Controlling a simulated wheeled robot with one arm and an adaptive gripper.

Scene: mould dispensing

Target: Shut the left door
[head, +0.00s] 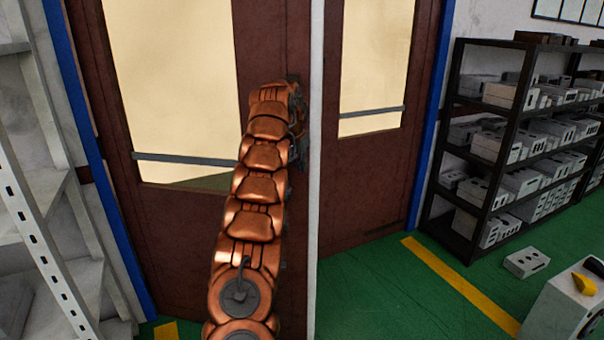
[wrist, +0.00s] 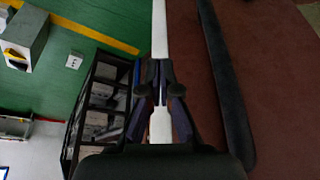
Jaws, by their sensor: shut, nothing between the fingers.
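The left door (head: 215,110) is brown with a large pale pane and a grey bar (head: 185,160) across it. Its white edge (head: 316,200) stands nearer to me than the right door (head: 365,190), so it looks ajar; I cannot tell how far. In the wrist view the white edge (wrist: 159,30) runs up the middle, with the brown door face (wrist: 265,80) and a long dark bar (wrist: 228,85) to its right. My gripper (wrist: 157,75) is shut and empty, in front of the white edge; contact is unclear. My arm mostly hides it in the head view.
A black rack (head: 470,135) of grey mould blocks stands to the right, beyond the right door. A grey block (head: 526,262) lies on the green floor near a yellow line (head: 455,285). A pale shelf unit (head: 50,240) stands close on the left.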

